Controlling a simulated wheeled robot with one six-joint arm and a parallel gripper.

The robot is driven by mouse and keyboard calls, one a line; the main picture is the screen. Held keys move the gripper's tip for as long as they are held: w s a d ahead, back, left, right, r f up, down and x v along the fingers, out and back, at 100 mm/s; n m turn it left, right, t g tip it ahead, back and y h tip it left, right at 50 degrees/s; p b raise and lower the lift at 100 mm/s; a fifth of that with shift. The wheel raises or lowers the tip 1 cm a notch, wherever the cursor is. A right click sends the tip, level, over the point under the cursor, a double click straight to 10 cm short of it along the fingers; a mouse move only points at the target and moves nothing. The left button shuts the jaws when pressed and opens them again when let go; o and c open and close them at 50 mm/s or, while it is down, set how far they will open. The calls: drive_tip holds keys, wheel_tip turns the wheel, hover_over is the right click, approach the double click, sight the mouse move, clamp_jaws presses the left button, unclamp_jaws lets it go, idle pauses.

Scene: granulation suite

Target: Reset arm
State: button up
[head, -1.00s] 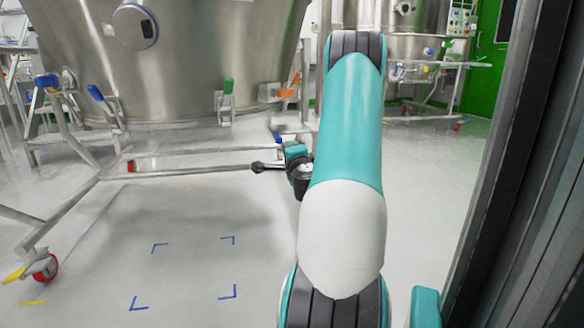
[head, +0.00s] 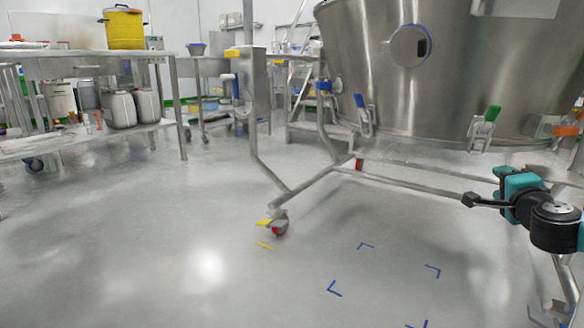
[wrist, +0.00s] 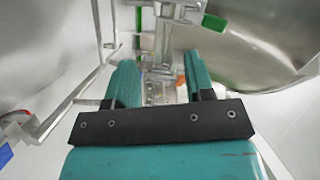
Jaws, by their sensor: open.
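My gripper (wrist: 160,76) shows in the wrist view, with two teal fingers standing apart from a black crossbar. It is open, with nothing held between the fingers. In the head view, the teal and black end of my arm is at the right edge, in front of the large steel vessel's lower frame. The rest of the arm is mostly out of that view, and the fingers cannot be made out clearly there.
The large steel vessel (head: 440,85) stands on a wheeled frame (head: 325,177) at right. A steel table (head: 80,66) with a yellow container (head: 122,28) is at left. The floor between them is clear. Blue corner marks (head: 335,288) lie on the floor.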

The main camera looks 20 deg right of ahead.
drive_tip(key=w+a+r+n+y+p, duration=0.3)
drive_tip(key=a+n+y, duration=0.1)
drive_tip(key=a, duration=0.5)
drive_tip(key=w+a+r+n+y+p, duration=0.25)
drive_tip(key=a+r+n+y, duration=0.2)
drive_tip(key=a, duration=0.35)
drive_tip(key=w+a+r+n+y+p, duration=0.25)
drive_tip(key=a+n+y, duration=0.25)
drive_tip(key=a, duration=0.4)
drive_tip(key=s+a+r+n+g+y+p, duration=0.1)
drive_tip(key=s+a+r+n+g+p, duration=0.3)
drive_tip(key=a, duration=0.3)
drive_tip(key=s+a+r+n+g+y+p, duration=0.1)
drive_tip(key=s+a+n+g+p, duration=0.3)
drive_tip(key=a, duration=0.3)
drive_tip(key=s+a+r+n+g+y+p, duration=0.1)
drive_tip(key=s+a+r+n+g+p, duration=0.2)
drive_tip(key=s+a, duration=0.35)
drive_tip(key=s+a+r+n+g+h+p, duration=0.1)
drive_tip(key=s+r+n+g+h+p, duration=0.3)
drive_tip(key=s, duration=0.5)
wheel_tip(320, 180, up, 38)
drive_tip(key=y+p, duration=0.1)
drive_tip(key=p, duration=3.6)
drive_tip(key=shift+w, duration=0.35)
drive_tip(key=shift+a, duration=0.1)
